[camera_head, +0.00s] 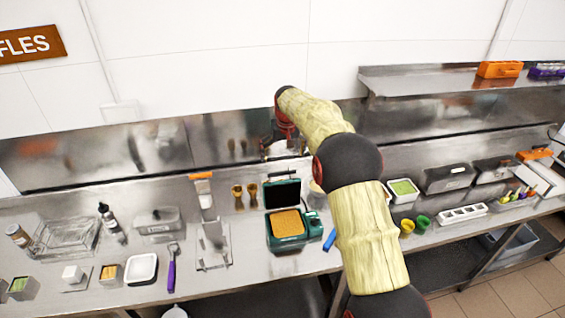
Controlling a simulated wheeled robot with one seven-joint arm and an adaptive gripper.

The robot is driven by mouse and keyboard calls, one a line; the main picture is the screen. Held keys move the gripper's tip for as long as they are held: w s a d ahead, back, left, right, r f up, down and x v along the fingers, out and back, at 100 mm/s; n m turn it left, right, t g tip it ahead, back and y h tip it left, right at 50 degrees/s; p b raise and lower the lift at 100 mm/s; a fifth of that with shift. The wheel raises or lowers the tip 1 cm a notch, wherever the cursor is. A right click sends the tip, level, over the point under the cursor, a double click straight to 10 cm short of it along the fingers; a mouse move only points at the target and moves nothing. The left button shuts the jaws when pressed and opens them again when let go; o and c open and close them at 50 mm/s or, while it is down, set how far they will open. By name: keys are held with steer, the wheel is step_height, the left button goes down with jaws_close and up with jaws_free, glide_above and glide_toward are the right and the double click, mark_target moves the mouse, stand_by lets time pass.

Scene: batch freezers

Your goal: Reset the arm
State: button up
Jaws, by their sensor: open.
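My arm rises from the lower right, bends at a dark joint and reaches toward the back wall. My gripper (283,153) hangs at its end, below a red wrist, in front of the steel backsplash. It is small in the picture; its fingers look spread, with nothing visible between them. Just below it, on the steel counter, stands a green waffle maker (288,228) with its lid up and a golden waffle on its plate. The forearm hides part of the counter to the right of the waffle maker.
Two brown cones (238,197) stand left of the waffle maker. A metal stand (213,245), a white bowl (141,269), a purple-handled tool (172,269) and a wire basket (67,236) are farther left. Green and yellow cups (422,222) and dark bins (447,178) stand right, below a shelf (440,80).

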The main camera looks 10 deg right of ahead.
steer(key=shift+r, duration=0.2)
steer(key=s+f+g, duration=0.1)
steer(key=s+f, duration=0.3)
steer(key=f, duration=0.1)
steer(key=s+f+t+b, duration=0.1)
steer(key=s+b, duration=0.9)
steer(key=s, duration=1.5)
steer(key=s+f+t+b, duration=0.2)
steer(key=s+b, duration=0.9)
steer(key=s, duration=1.3)
steer(key=shift+s+f+t+b, duration=0.3)
steer(key=shift+s+f, duration=0.1)
steer(key=shift+f, duration=0.55)
steer(key=shift+w, duration=0.1)
